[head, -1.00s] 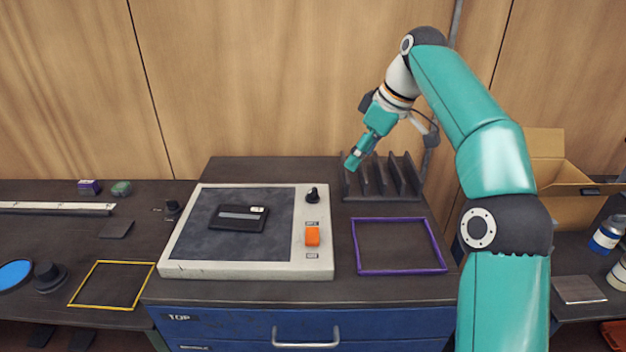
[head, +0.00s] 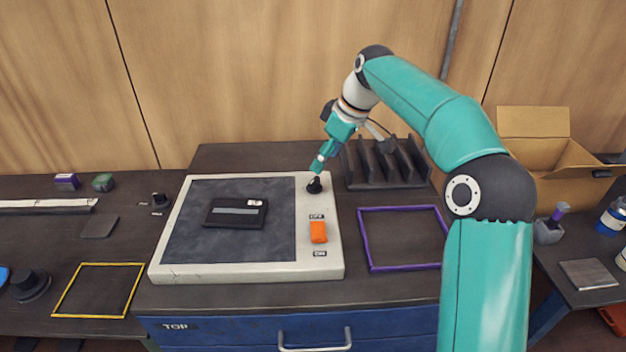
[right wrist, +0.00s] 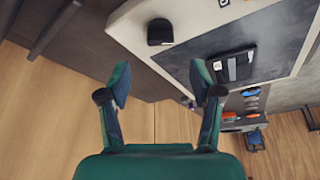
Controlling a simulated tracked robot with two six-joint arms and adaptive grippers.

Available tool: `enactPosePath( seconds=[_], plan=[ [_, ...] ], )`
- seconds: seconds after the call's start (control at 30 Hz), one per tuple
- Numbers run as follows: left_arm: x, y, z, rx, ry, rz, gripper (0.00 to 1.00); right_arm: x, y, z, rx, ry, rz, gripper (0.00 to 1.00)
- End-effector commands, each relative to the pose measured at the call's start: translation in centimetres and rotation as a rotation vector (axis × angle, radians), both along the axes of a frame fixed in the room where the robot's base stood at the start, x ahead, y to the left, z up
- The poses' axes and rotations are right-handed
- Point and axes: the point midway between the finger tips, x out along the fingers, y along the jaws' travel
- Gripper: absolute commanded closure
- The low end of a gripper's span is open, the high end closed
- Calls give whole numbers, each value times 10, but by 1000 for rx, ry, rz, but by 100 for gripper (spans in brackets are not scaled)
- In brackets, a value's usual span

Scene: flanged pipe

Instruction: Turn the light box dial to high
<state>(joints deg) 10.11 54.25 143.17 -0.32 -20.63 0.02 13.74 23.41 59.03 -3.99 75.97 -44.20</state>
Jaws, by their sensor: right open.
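The light box (head: 165,262) is a white-framed box with a dark panel on the dark bench. Its black dial (head: 314,187) stands at the top right corner of the frame. The dial also shows in the right wrist view (right wrist: 160,32), ahead of the fingers. My right gripper (head: 318,166) is just above and behind the dial in the head view. My left gripper is not in view.
A black cartridge-like item (head: 236,213) lies on the panel. An orange switch (head: 318,232) sits below the dial. A dark slotted rack (head: 385,165) stands close behind right. A purple frame (head: 364,240) lies to the right, a yellow frame (head: 58,292) to the left.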

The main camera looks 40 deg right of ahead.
Motion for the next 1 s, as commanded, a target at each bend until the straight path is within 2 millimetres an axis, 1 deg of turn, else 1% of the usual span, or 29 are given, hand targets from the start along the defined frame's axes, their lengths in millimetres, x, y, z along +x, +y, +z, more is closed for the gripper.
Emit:
enactPosePath(
  seconds=[0.03, 0.1, 0.2, 0.3, 0.5, 0.77, 0.8, 0.87, 1.0],
  plan=[
    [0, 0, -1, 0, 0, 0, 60, 3, 2, -12, 1, 4, 0, 35],
    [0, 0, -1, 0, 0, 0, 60, 7, 4, -25, 1, 5, -1, 35],
    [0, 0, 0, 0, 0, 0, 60, 13, 7, -41, 1, 4, -1, 35],
    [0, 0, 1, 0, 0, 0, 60, 18, 9, -53, 1, 4, -2, 35],
    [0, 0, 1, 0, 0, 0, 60, 23, 11, -66, 1, 1, -3, 35],
    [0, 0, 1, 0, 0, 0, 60, 24, 11, -67, 0, 0, -3, 35],
    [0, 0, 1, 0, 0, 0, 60, 24, 11, -67, 0, 1, -3, 37],
    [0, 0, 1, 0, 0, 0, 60, 24, 11, -67, 0, 0, -3, 47],
    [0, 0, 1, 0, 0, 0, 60, 24, 11, -67, 0, 0, -3, 70]
  ],
)
